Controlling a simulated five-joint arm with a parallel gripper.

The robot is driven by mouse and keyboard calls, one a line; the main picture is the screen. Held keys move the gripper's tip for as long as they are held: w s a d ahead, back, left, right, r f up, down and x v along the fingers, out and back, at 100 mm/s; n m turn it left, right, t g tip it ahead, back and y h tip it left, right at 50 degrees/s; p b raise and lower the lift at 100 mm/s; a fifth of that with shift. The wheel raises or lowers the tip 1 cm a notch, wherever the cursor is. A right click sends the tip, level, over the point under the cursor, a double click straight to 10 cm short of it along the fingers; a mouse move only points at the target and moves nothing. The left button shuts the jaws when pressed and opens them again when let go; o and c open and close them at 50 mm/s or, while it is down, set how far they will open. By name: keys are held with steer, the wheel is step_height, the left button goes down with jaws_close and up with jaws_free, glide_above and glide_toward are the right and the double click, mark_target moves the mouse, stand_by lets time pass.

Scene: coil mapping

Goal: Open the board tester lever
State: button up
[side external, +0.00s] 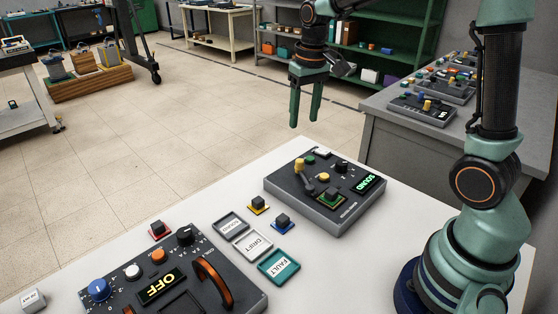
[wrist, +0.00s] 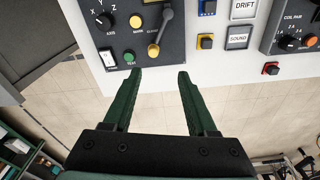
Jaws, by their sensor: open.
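The board tester (side external: 345,217) is a dark box near the far edge of the white table. Its lever (side external: 306,177) is a grey arm with a yellow knob, leaning toward the far edge. A dark block on a green-and-yellow base (side external: 330,197) sits on the tester beside the lever, and its display (side external: 365,183) reads SOUND in green. My gripper (side external: 304,115) is open and empty, pointing down above and beyond the tester, apart from it. In the wrist view, the lever (wrist: 167,24) and its yellow knob (wrist: 153,50) lie just ahead of my open fingertips (wrist: 160,73).
Small dark blocks on red, yellow and blue bases stand left of the tester. Near them are trays labelled SOUND, DRIFT (side external: 252,244) and FAULT (side external: 279,266). A panel (side external: 240,287) with dials, an orange handle and an OFF display is at the front. The table's far edge is close.

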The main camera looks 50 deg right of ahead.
mark_target(300, 160)
steer(key=shift+m+g, duration=0.3)
steer(key=shift+g, duration=0.2)
steer(key=f, duration=0.5)
steer(key=w+d+f, duration=0.1)
steer(key=f, duration=0.4)
steer(key=w+f, duration=0.1)
steer(key=f, duration=0.4)
steer(key=shift+w+d+f, duration=0.1)
steer(key=shift+d+f, duration=0.1)
steer(key=shift+d, duration=0.2)
jaws_close()
stand_by(0.4)
